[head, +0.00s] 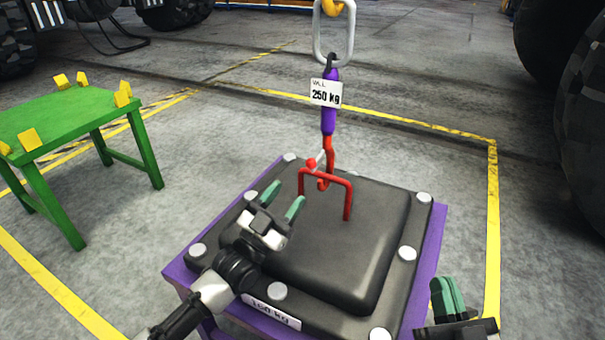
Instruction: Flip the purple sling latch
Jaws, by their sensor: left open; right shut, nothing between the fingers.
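The purple sling (329,112) hangs from a metal ring (333,40) and carries a white 250 kg tag (325,93). A red hook (328,165) at its lower end meets the red handle (348,195) on the black casting (340,245). A small latch (314,162) with a red knob shows at the hook's left side; whether it is shut is too small to tell. My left gripper (283,199) is open and empty over the casting, left of and below the latch. My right gripper (447,290) is shut and empty at the lower right, beside the casting.
The casting sits on a purple stand (433,235) and has several pale bolts along its rim. A green table (70,115) with yellow blocks stands at the left. Large tyres stand at the right and the back. Yellow lines mark the open floor.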

